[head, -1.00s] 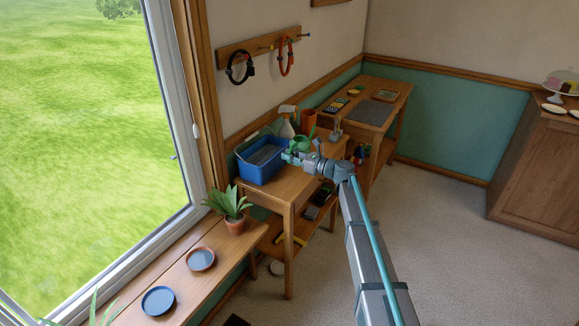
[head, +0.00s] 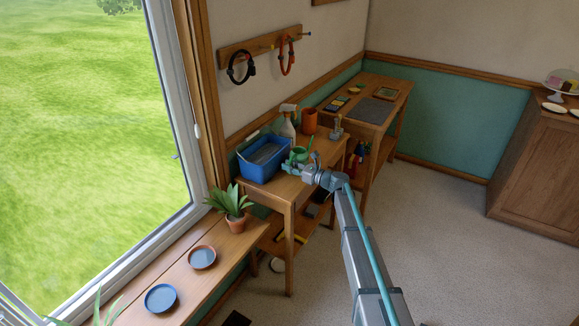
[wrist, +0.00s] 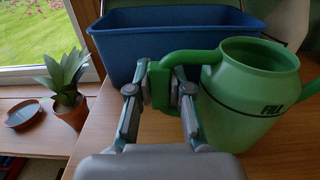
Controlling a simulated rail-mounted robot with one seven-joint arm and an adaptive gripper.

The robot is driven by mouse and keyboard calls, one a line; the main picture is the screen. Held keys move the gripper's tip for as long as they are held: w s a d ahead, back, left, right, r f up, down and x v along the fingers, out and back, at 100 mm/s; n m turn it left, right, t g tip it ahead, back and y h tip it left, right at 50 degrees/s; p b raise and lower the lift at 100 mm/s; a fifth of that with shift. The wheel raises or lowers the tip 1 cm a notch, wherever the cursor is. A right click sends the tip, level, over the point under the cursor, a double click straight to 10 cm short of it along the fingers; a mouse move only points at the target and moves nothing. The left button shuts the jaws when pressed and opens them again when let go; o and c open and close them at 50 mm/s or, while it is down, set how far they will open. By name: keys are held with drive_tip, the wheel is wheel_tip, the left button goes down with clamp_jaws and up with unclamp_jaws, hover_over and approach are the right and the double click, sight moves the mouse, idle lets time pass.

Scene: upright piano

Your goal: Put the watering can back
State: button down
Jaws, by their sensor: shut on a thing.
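The green watering can (wrist: 252,92) is upright at the right of the wrist view, with a dark line and the word "FILL" on its side. In the head view the can (head: 299,155) is small and partly hidden by my gripper (head: 291,168). My gripper (wrist: 160,92) is shut on the can's green handle, its two fingers on either side of it. The can is at the small wooden table (head: 302,187), just right of the blue tub (head: 263,160). I cannot tell whether its base touches the tabletop.
The blue tub (wrist: 180,35) stands close behind the handle. A spray bottle (head: 287,128) and an orange pot (head: 309,120) stand behind the can. A potted plant (head: 230,203) and two saucers, one blue (head: 160,298) and one terracotta (head: 202,257), sit on the window sill.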

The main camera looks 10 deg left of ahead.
drive_tip(key=shift+f, duration=0.1)
drive_tip(key=c, duration=1.1)
unclamp_jaws()
drive_tip(key=shift+d, duration=0.1)
drive_tip(key=b+v, duration=0.2)
drive_tip(key=v, duration=1)
drive_tip(key=s+d+f+n+g+h, duration=0.2)
drive_tip(key=s+f+n+g+h, duration=0.25)
drive_tip(key=s+f, duration=1.3)
drive_tip(key=s+d+f+n+g+h, duration=0.25)
drive_tip(key=s+f+n, duration=0.35)
drive_tip(key=s+f, duration=1.1)
drive_tip(key=s+d+f+n+g+h, duration=0.1)
drive_tip(key=s+d+n+g+h, duration=0.1)
drive_tip(key=s, duration=1)
drive_tip(key=s+d+f+n+g+h, duration=0.2)
drive_tip(key=s+d+n+h, duration=0.2)
drive_tip(key=s, duration=0.8)
drive_tip(key=s+d+f+n+g+h, duration=0.2)
drive_tip(key=s+d+n, duration=0.4)
drive_tip(key=s, duration=0.6)
drive_tip(key=shift+s+d+f+g+h, duration=0.15)
drive_tip(key=shift+s+d+g+h, duration=0.1)
drive_tip(key=shift+d+g+h, duration=0.45)
